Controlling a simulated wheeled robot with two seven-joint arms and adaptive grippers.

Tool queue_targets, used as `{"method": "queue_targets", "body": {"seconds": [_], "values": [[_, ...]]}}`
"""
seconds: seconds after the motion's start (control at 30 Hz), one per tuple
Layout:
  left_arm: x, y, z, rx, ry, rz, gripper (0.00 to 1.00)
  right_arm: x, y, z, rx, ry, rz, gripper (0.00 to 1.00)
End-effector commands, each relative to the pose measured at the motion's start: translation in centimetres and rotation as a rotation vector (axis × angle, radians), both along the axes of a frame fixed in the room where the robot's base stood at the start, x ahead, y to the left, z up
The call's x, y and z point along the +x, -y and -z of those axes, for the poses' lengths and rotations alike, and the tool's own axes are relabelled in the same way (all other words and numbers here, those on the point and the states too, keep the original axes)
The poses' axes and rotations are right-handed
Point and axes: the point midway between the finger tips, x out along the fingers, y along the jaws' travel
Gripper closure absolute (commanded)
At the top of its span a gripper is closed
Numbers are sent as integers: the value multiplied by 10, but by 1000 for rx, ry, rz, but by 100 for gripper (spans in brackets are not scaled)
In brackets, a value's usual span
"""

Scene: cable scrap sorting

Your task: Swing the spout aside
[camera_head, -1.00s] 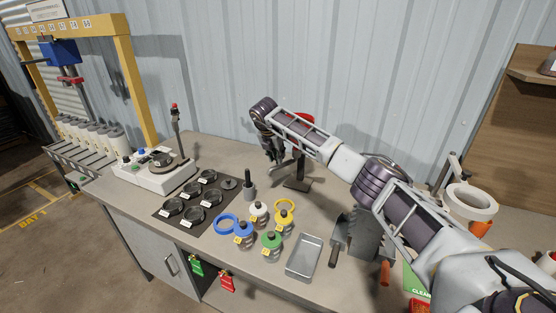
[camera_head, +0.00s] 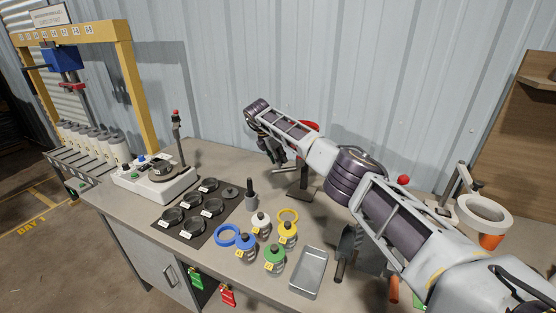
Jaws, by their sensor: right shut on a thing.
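My right gripper (camera_head: 272,157) is at the back of the bench, at the end of my arm that reaches in from the right. It is shut at the spout, a thin grey bar (camera_head: 285,170) that runs left from a small dark stand (camera_head: 302,190). My arm and hand hide much of the stand and the exact grip point. A red part (camera_head: 308,126) shows behind my forearm, above the stand. My left gripper is not in view.
A dark mat (camera_head: 198,212) with several labelled dishes lies left of centre, beside a white machine (camera_head: 156,186). Several capped bottles (camera_head: 274,257) and a metal tray (camera_head: 309,272) stand in front. A white funnel ring (camera_head: 484,210) is at the right. The corrugated wall (camera_head: 340,60) stands close behind.

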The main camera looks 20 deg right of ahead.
Motion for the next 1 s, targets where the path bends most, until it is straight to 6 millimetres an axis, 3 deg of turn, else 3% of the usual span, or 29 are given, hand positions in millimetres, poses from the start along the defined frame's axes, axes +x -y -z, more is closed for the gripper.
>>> {"method": "queue_targets", "body": {"seconds": [0.3,0.63,0.67,0.8,0.83,1.0], "values": [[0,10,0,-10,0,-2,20,1,1,-2,-1,5,40,100],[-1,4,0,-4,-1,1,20,1,2,-3,-2,8,41,100],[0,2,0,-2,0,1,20,1,2,-3,-2,8,41,76],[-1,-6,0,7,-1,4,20,1,2,-3,-2,7,42,58],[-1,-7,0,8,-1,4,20,1,2,-3,-2,6,42,54],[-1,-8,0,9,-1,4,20,0,1,-1,-1,3,41,54]]}}
